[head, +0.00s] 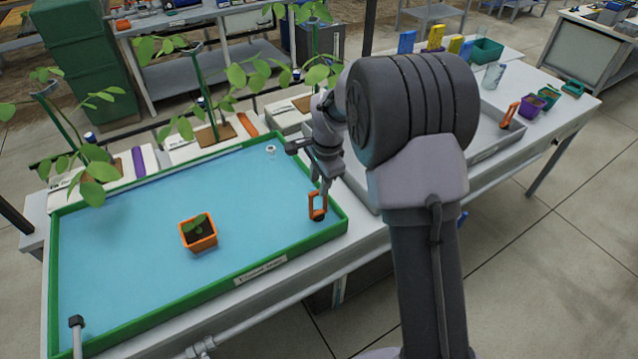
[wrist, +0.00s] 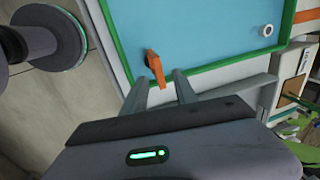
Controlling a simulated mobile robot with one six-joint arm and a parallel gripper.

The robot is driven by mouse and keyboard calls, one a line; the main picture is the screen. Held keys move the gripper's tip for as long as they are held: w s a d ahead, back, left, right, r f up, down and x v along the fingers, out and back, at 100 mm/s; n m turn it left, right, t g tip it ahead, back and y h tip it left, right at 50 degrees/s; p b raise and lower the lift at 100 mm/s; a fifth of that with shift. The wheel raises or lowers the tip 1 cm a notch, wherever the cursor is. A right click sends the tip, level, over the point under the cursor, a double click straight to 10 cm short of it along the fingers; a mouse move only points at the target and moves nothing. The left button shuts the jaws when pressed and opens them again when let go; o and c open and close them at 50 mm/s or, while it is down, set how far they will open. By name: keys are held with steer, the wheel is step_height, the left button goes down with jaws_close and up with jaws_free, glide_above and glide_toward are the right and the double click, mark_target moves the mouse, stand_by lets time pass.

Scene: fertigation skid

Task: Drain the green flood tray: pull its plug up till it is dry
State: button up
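The green flood tray (head: 150,325) holds blue water and a small orange pot (head: 199,235) with a seedling. An orange plug handle (head: 318,204) on a dark base stands upright in the tray's near right corner. My gripper (head: 325,186) is just above that handle, pointing down. In the wrist view my gripper (wrist: 162,76) has its fingers apart, and the orange handle (wrist: 155,68) shows between the fingertips with a gap on each side. I cannot tell how deep the fingers reach around it. The tray's green rim (wrist: 125,45) also shows there.
A small white ring fitting (head: 271,150) sits at the tray's far right corner. A grey tray (head: 485,150) with another orange handle (head: 510,115) lies to the right. Leafy plants (head: 95,165) stand behind the green tray. A grey post (head: 77,335) stands at its front left.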

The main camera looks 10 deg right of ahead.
step_height(320, 180, up, 15)
steer(key=s+p, duration=0.3)
steer(key=p, duration=0.1)
steer(key=shift+d, duration=0.45)
steer(key=shift+w+r, duration=0.1)
steer(key=s+a+r+n+t+b, duration=0.2)
steer(key=s+r+n+b, duration=0.3)
steer(key=s, duration=0.9)
steer(key=s+a+f+n+t+b, duration=0.1)
steer(key=s+n, duration=0.1)
steer(key=s, duration=0.5)
steer(key=s+a+f+n+y, duration=0.1)
steer(key=s+f+n, duration=0.1)
steer(key=s, duration=0.6)
steer(key=shift+s+n+t+b, duration=0.25)
steer(key=shift+n+t+b, duration=0.15)
steer(key=shift+n, duration=0.1)
steer(key=shift+a, duration=0.1)
stand_by(1.8)
